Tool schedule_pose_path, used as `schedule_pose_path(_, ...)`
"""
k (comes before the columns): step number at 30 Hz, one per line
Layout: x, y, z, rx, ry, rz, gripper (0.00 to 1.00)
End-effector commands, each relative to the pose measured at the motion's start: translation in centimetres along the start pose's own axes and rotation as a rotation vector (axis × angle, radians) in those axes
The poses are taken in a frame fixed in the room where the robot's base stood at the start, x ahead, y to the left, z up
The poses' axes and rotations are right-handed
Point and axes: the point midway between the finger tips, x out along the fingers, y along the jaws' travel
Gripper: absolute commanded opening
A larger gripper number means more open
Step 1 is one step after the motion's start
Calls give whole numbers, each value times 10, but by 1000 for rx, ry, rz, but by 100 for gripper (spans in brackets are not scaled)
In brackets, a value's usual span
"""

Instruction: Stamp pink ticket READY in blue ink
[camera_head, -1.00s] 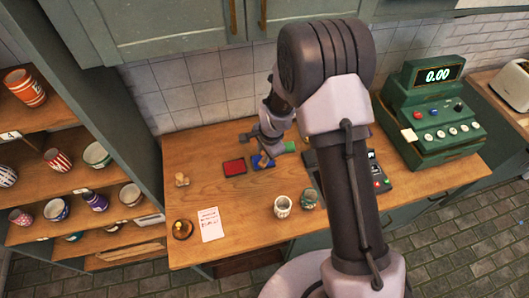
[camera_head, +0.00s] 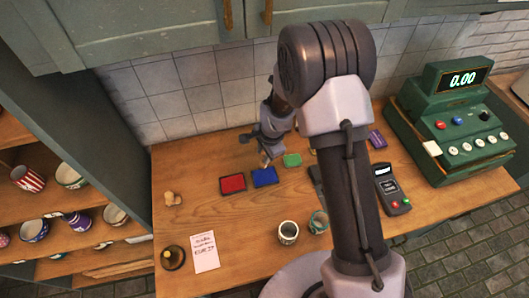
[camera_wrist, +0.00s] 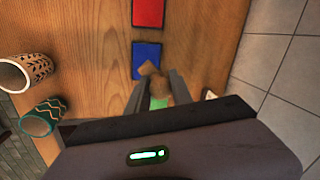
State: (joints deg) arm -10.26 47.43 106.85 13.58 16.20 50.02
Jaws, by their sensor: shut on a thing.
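My gripper (camera_wrist: 157,88) is shut on a wooden stamp (camera_wrist: 149,69). In the wrist view the stamp's end overlaps the near edge of the blue ink pad (camera_wrist: 147,52); I cannot tell whether it touches. In the head view my gripper (camera_head: 264,151) and the stamp are at the back edge of the blue pad (camera_head: 265,178), and the stamp looks raised. The stamp's face is hidden. The pale pink ticket (camera_head: 205,258) lies flat at the front left of the counter, with printed lines on it.
A red pad (camera_head: 232,183) and a green pad (camera_head: 292,160) flank the blue one. Another small wooden object (camera_head: 172,198) stands at the left. A round dark object (camera_head: 173,258) is beside the ticket. Two cups (camera_head: 288,232) (camera_head: 319,222) stand at the front. A card terminal (camera_head: 391,188) and green register (camera_head: 450,130) are right.

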Motion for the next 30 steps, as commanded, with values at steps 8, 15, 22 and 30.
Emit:
schedule_pose_path(8, 26, 6, 0, 0, 0, 0, 1)
schedule_pose_path(15, 50, 12, 0, 0, 0, 1, 1)
schedule_pose_path(22, 79, 18, 0, 1, 0, 0, 1)
schedule_pose_path(30, 80, 18, 0, 0, 0, -1, 1)
